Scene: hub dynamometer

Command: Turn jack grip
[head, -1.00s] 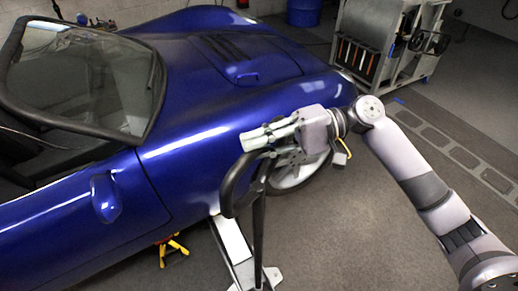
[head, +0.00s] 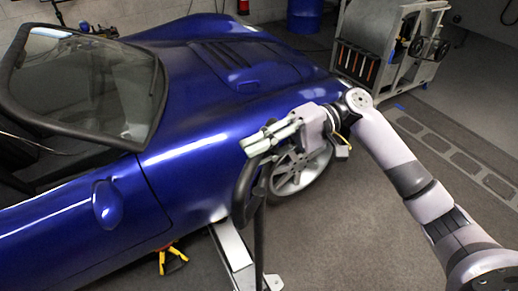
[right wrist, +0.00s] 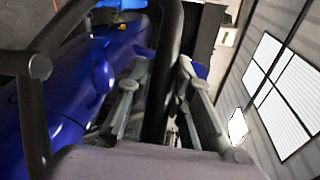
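The jack grip (head: 241,195) is a black curved bar at the top of a dark upright handle, beside the blue car. My right gripper (head: 257,143) is at its upper end. In the right wrist view, the black bar of the grip (right wrist: 165,75) runs between the two fingers, and they appear shut on it. Exact finger contact is hard to see. The pale jack body (head: 233,255) lies on the floor below, its far end close to the car's side. My left gripper is not in view.
The blue car (head: 190,110) fills the left and middle, its front wheel (head: 300,172) just behind my gripper. A yellow stand (head: 171,259) is under the car's side. A grey metal cart (head: 390,45) stands at the back right. The floor at the right is open.

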